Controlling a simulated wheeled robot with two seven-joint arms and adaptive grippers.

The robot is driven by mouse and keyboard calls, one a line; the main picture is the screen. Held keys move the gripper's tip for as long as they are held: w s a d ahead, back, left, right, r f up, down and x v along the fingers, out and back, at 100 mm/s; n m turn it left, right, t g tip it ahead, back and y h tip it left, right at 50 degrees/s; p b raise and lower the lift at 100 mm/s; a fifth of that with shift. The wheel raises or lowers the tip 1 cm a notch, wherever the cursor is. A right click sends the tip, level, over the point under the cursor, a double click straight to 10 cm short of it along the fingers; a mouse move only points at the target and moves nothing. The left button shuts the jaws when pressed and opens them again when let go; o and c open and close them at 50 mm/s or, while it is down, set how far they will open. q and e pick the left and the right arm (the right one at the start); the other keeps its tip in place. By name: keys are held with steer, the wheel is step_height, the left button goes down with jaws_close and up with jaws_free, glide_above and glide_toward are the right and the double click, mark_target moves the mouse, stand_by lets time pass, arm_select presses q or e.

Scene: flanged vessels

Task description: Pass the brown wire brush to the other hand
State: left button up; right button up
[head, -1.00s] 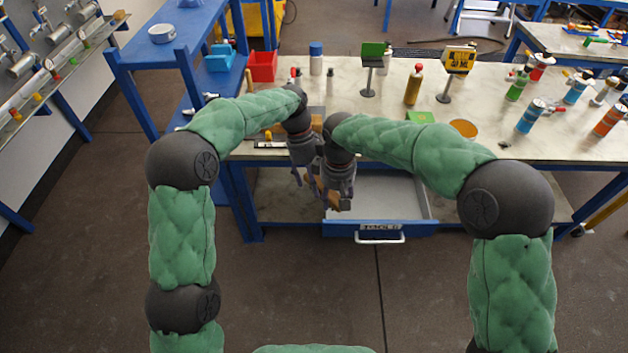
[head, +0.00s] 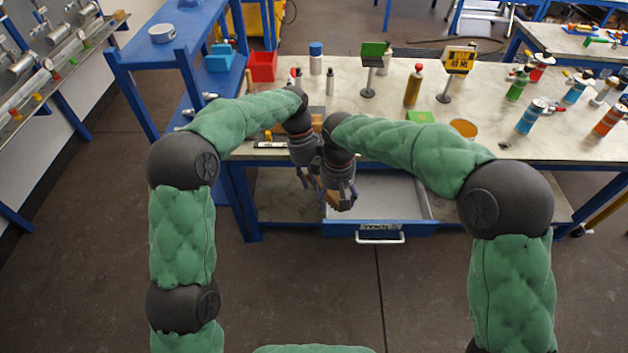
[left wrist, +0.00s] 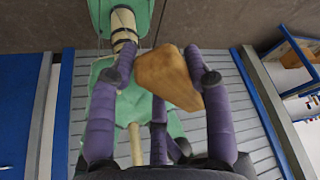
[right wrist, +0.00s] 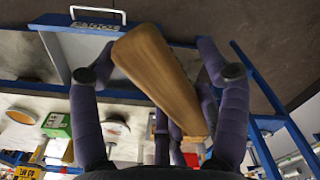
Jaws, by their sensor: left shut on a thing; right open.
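The brown wire brush shows as a wooden block between my grippers in the head view (head: 333,199). My left gripper (head: 308,180) is shut on it; in the left wrist view the brush (left wrist: 168,76) lies against the right-hand finger. My right gripper (head: 342,198) is open close beside the left one. Contact with the right finger cannot be told. The bristles are hidden.
Both grippers are in front of the workbench (head: 480,130), above an open drawer (head: 390,228). Bottles, such as a brown one (head: 413,86), and small sign stands are on the bench.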

mark_target(335, 193)
steer(key=shift+r, duration=0.1)
step_height(335, 193, up, 12)
steer(key=f, duration=0.1)
steer(key=w+d+f+m+t, duration=0.2)
steer(key=w+d+f+m, duration=0.2)
steer(key=w+d+f, duration=0.4)
steer(key=s+f+m+y, duration=0.2)
steer(key=s+f, duration=0.2)
steer(key=f, duration=0.8)
steer(key=s+a+f+m+y, duration=0.1)
steer(key=s+f+m, duration=0.1)
steer(key=s+f, duration=0.8)
steer(key=s+a+f+m+g+y, duration=0.1)
steer(key=s+f+m, duration=0.1)
steer(key=s+f, duration=0.9)
steer(key=s, duration=0.4)
steer(key=shift+s+a+f+g, duration=0.2)
steer(key=shift+s+a+g, duration=0.1)
steer(key=shift+s+a, duration=0.1)
